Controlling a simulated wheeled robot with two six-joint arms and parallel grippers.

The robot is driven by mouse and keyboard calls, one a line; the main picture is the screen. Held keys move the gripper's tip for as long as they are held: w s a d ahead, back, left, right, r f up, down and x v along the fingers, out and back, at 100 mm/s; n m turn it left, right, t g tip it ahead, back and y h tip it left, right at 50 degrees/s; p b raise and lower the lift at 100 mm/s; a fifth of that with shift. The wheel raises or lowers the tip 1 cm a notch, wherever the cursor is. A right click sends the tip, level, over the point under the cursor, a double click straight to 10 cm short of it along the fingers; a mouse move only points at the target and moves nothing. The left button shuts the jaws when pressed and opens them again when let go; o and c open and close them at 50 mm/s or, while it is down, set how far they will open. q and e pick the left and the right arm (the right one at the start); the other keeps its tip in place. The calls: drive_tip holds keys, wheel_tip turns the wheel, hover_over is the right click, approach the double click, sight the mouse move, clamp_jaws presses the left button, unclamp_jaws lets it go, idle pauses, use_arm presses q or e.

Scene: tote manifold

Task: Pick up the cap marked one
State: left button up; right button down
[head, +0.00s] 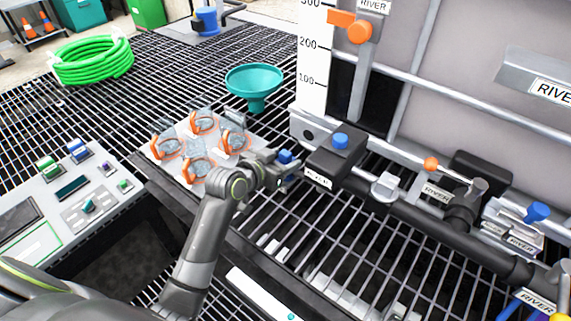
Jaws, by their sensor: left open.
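My left gripper (284,170) is open at the left end of the pipe manifold. A small blue cap (286,156) shows right at its fingers; I cannot tell whether they touch it. Another blue cap (341,140) sits on top of the dark block (335,160) just to the right of the gripper. A blue piece (538,211) stands on the manifold farther right. I cannot read a number on any of them, so I cannot tell which is marked one. My right gripper is not in view.
A white board (163,170) with several orange-and-clear goggles lies left of the gripper. A teal funnel (254,85) stands behind it. A grey tank (460,60) rises behind the manifold. A control panel (55,215) is at left, a green hose coil (92,60) at back left.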

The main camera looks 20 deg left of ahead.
use_arm(q)
drive_tip(key=c, duration=0.6)
drive_tip(key=shift+c, duration=0.3)
drive_tip(key=shift+r, duration=0.1)
